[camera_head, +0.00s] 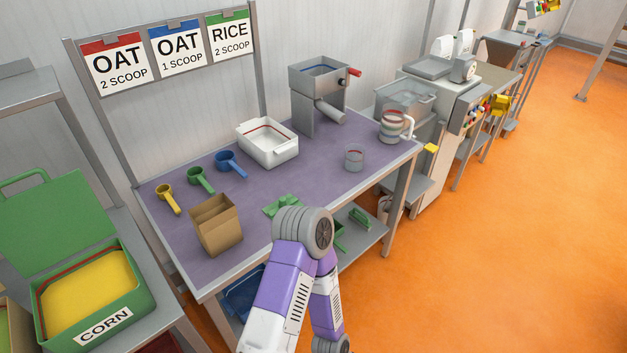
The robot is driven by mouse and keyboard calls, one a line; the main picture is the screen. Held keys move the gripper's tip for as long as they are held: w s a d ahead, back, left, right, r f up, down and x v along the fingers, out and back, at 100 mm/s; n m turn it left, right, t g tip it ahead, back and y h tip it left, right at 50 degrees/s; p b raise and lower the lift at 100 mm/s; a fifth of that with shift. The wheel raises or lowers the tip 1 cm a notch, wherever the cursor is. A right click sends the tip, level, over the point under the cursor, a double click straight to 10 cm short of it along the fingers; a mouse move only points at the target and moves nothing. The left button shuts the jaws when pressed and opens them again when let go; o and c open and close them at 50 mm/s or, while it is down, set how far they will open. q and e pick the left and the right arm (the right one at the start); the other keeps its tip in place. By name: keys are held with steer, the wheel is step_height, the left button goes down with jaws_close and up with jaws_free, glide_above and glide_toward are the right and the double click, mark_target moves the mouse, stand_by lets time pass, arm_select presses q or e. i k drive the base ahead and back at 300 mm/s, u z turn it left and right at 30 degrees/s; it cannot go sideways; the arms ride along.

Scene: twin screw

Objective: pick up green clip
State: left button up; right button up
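A small flat green piece (280,205) lies on the purple table top near its front edge. My arm partly covers it, and I cannot tell for sure whether it is a clip. Another green strip (214,18) sits at the top of the RICE sign (230,37) on the rack behind the table. One of my arms, white and purple with a grey joint, rises from the bottom centre in front of the table. Neither gripper shows, so I cannot see any finger or anything held.
The table (330,177) holds an open brown box (217,225), yellow (167,198), green (200,179) and blue (230,163) scoops, a white bin (267,142), a clear cup (354,157) and a metal hopper (319,92). A CORN bin (95,325) stands left. Orange floor is open right.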

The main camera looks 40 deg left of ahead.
mark_target(270, 210)
steer(key=i, duration=2.2)
steer(key=u, duration=3.1)
